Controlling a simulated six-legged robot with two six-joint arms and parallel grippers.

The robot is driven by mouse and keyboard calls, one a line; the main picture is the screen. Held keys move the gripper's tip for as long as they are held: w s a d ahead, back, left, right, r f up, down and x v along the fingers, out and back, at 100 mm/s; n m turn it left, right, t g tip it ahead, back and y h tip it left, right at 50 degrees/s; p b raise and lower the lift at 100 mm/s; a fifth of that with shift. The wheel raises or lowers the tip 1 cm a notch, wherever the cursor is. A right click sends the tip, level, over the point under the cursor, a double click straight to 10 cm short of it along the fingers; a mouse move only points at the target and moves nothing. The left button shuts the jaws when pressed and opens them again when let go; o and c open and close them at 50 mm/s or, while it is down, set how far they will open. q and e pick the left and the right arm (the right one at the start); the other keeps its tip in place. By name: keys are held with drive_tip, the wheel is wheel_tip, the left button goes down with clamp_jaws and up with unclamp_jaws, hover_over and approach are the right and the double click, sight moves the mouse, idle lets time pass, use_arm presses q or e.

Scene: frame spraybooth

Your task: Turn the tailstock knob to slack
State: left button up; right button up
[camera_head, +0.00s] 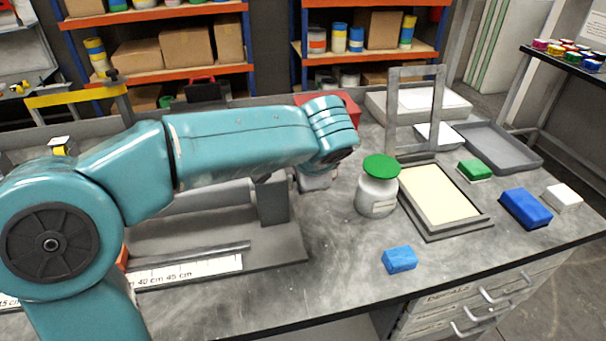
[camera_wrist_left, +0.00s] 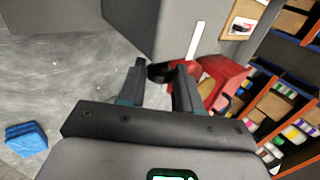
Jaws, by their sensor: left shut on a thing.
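My left arm comes in from the left in the head view and bends down at the wrist. My left gripper (camera_head: 318,179) shows there only in part, to the right of the grey upright block of the tailstock (camera_head: 273,202). In the left wrist view my left gripper (camera_wrist_left: 160,76) has its two dark fingers on either side of a dark rounded knob (camera_wrist_left: 160,71), shut on it. A large grey block (camera_wrist_left: 150,28) stands just beyond. The knob is hidden in the head view, and no marking on it can be read. My right gripper is out of view.
A white jar with a green lid (camera_head: 378,184) stands close to the right of my gripper. A blue block (camera_head: 399,260) lies nearer the front edge. A red box (camera_wrist_left: 222,78) is behind the knob.

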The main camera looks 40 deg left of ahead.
use_arm(q)
drive_tip(key=o, duration=1)
drive_tip(key=shift+o, duration=0.2)
drive_tip(key=p+v, duration=0.3)
drive_tip(key=v, duration=1.3)
drive_tip(key=shift+r, duration=0.25)
drive_tip(key=shift+d, duration=0.1)
